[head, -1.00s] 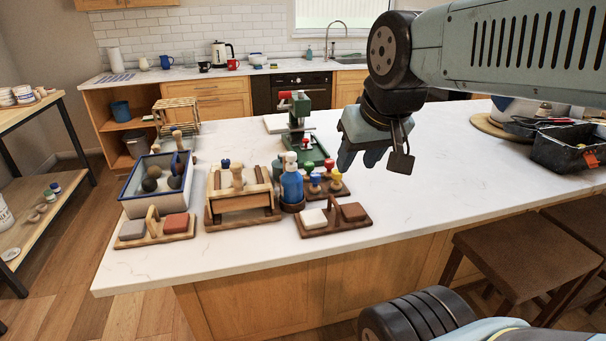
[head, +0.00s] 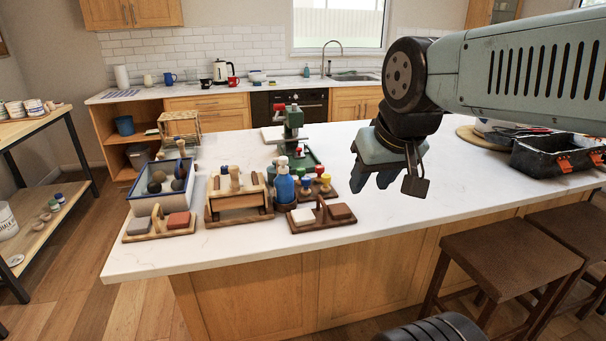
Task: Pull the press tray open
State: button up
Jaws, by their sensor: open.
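The green press (head: 290,122) stands on the white island counter behind the small tools, with a red part at its upper left. A green tray (head: 314,158) shows at its base, partly hidden by the blue bottle and the coloured knobs in front; I cannot tell how far it is open. My gripper (head: 371,181) hangs above the counter to the right of the press, fingers pointing down. It is open and empty, and apart from the press and tray.
A blue bottle (head: 284,187), coloured knobs (head: 325,182) and a wooden block stand (head: 322,216) crowd the press's front. A wooden frame (head: 238,200) and blue-rimmed bin (head: 146,205) stand left. A black toolbox (head: 545,158) is far right.

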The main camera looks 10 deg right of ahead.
aim_at(298, 150)
jog(key=z, duration=0.1)
jog(key=i, duration=0.9)
jog(key=u, duration=0.1)
